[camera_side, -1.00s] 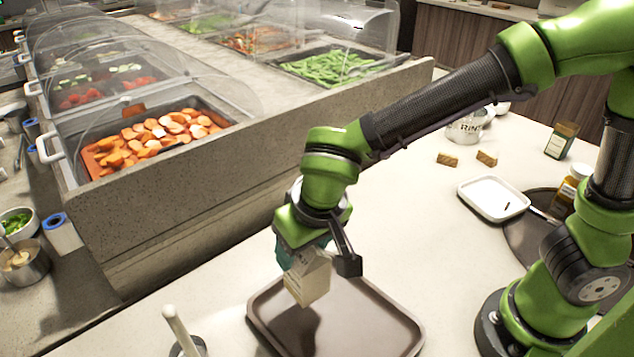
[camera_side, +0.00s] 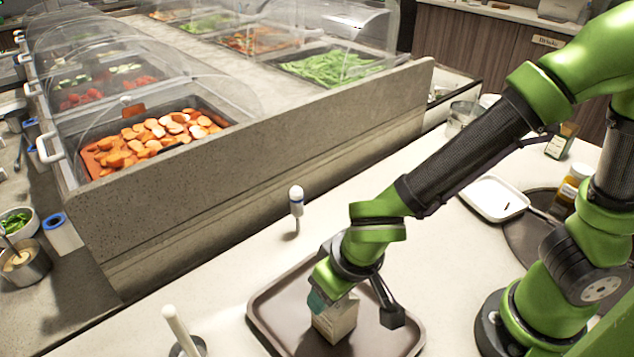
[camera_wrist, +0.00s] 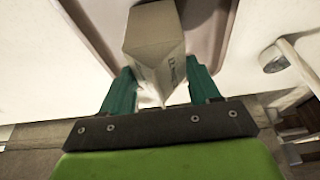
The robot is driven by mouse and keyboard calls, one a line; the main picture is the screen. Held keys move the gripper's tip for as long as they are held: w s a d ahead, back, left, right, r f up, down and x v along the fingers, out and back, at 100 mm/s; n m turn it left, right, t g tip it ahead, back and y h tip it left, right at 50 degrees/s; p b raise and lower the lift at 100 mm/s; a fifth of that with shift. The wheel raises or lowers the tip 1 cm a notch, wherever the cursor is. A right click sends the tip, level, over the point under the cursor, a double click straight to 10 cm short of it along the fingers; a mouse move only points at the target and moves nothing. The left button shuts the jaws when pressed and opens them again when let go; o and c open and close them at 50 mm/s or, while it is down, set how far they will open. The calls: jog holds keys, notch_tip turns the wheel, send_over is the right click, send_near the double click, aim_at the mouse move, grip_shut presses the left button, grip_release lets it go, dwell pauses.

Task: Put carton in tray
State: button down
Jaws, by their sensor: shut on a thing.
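The carton (camera_side: 337,318) is a small beige and grey box with a gabled top. In the side view it is over the middle of the brown tray (camera_side: 262,309), close to the tray floor and nearly upright. I cannot tell whether its base touches the tray. My gripper (camera_side: 322,299) is shut on the carton's top from above. In the wrist view the carton (camera_wrist: 155,40) lies between the two green fingers of my gripper (camera_wrist: 161,88), with the tray (camera_wrist: 98,22) behind it.
A white-topped stick (camera_side: 296,203) stands behind the tray, and a white handle (camera_side: 180,328) rises at the front left. A white dish (camera_side: 494,198) and a brown bottle (camera_side: 572,186) are at the right. The stone-sided food counter (camera_side: 200,210) bounds the left.

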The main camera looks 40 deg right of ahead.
aim_at(349, 309)
jog(key=shift+c, duration=1.2)
grip_release()
jog(key=shift+f, duration=0.1)
jog(key=v, duration=1.2)
jog(key=d+r+m+t+y, duration=0.1)
jog(key=d+r+m+t, duration=0.1)
jog(key=d, duration=0.7)
jog(key=w+d+r+m+t+y, duration=0.1)
jog(key=d+r+m, duration=0.1)
jog(key=d, duration=0.7)
jog(key=shift+w+d+r+t, duration=0.25)
jog(key=shift+d+r+t, duration=0.15)
jog(key=shift+r, duration=0.25)
